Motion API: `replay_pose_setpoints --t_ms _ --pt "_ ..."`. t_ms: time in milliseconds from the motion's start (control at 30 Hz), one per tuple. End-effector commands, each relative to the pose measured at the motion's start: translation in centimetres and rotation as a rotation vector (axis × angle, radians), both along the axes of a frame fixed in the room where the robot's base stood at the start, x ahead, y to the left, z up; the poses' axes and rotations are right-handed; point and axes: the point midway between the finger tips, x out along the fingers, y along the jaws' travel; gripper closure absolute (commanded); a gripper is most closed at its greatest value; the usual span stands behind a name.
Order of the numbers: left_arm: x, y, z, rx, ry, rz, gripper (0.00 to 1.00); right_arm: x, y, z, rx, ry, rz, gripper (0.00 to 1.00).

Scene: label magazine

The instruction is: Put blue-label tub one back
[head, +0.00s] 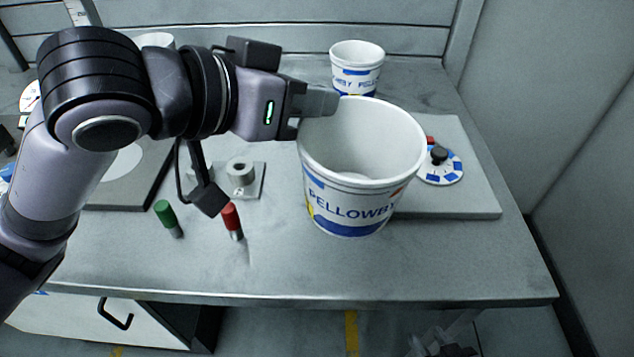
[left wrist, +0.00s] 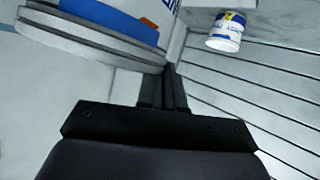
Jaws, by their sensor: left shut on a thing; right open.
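A large white tub (head: 350,198) with a blue "PELLOWBY" label is in my left gripper (head: 318,102), which is shut on its rim at the upper left. The tub is open at the top, close to upright, in front of the grey board; I cannot tell whether its base touches the table. In the left wrist view its rim and blue label (left wrist: 110,18) fill the upper left beside the fingers (left wrist: 165,92). A similar tub (head: 356,72) stands at the back, and in the left wrist view (left wrist: 226,32). My right gripper (head: 443,342) is low at the bottom edge, partly cut off, open and empty.
A grey board (head: 470,205) with a blue-and-white dial (head: 440,166) lies at right, partly hidden by the held tub. A green marker (head: 167,215), a red marker (head: 232,220) and a small roll on a plate (head: 240,172) are at left. The front right tabletop is clear.

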Motion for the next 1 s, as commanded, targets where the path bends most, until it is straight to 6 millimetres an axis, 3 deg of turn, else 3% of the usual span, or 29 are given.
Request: replay_pose_setpoints --t_ms 33,100,300,467,700,967,1000 --pt "-0.1 0.1 -1.8 0.002 0.008 0.001 1.0 0.0 0.0 -0.5 0.0 0.0 0.0 0.57" --pt "-0.1 0.0 -3.7 0.002 0.007 0.001 1.0 0.0 0.0 -0.8 0.0 0.0 0.0 0.57" --pt "-0.1 0.0 -7.2 0.001 0.002 0.0 1.0 0.0 0.0 -1.3 0.0 0.001 0.0 0.57" --pt "0.0 0.0 -8.3 0.0 0.001 0.001 1.0 0.0 0.0 -1.5 0.0 0.001 0.0 0.57" --pt "0.0 0.0 -11.8 0.002 0.003 0.001 1.0 0.0 0.0 -2.1 0.0 0.0 0.0 0.57" --pt "0.0 0.0 -12.2 0.001 -0.001 0.0 1.0 0.1 0.0 -2.1 -0.001 -0.001 0.001 0.57" --pt "0.0 0.0 -12.2 0.001 -0.001 0.0 0.9 0.1 0.0 -2.1 0.0 -0.001 0.0 0.57"
